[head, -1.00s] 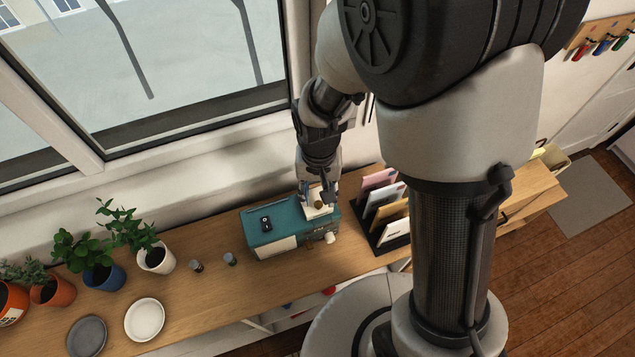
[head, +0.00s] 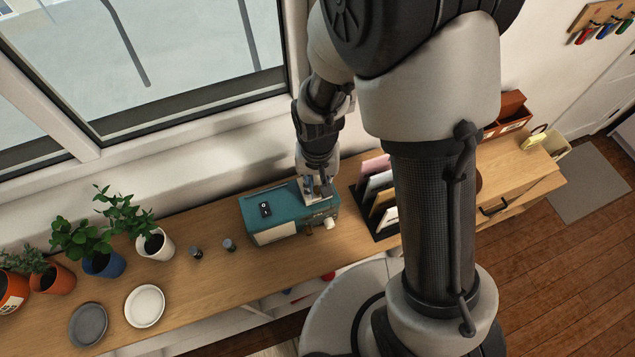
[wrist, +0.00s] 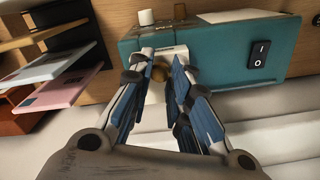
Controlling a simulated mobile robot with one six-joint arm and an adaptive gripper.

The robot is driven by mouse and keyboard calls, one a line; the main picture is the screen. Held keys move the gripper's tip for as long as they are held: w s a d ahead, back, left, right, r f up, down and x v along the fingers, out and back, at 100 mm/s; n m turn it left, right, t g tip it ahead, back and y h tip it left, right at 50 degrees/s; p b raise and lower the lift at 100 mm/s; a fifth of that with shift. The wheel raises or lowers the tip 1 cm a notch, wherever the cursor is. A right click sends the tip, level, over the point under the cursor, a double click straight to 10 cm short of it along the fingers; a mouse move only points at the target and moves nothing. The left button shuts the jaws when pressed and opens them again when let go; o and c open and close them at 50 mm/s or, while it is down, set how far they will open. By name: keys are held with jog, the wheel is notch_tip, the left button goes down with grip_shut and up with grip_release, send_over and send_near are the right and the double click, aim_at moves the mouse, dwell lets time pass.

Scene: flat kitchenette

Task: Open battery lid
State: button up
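A teal box (head: 285,208) with a black rocker switch (head: 265,210) sits on the wooden counter; it fills the top right of the wrist view (wrist: 220,50). A pale lid (wrist: 172,51) with a small brass knob (wrist: 159,73) is at one end of the box. My gripper (wrist: 164,62) is over that end. Its fingers are apart, one on each side of the knob, and I see no clear contact. In the head view my gripper (head: 318,192) hides most of the lid. Two small dark cylinders, possibly batteries (head: 196,252) (head: 229,245), stand left of the box.
A rack with cards (head: 378,200) stands close right of the box. Potted plants (head: 100,245) and two plates (head: 145,306) (head: 88,325) are at the left. The window wall (head: 200,160) is behind. The counter between plates and box is mostly clear.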

grip_shut()
jog(key=shift+w+r, duration=0.1)
dwell(0.3)
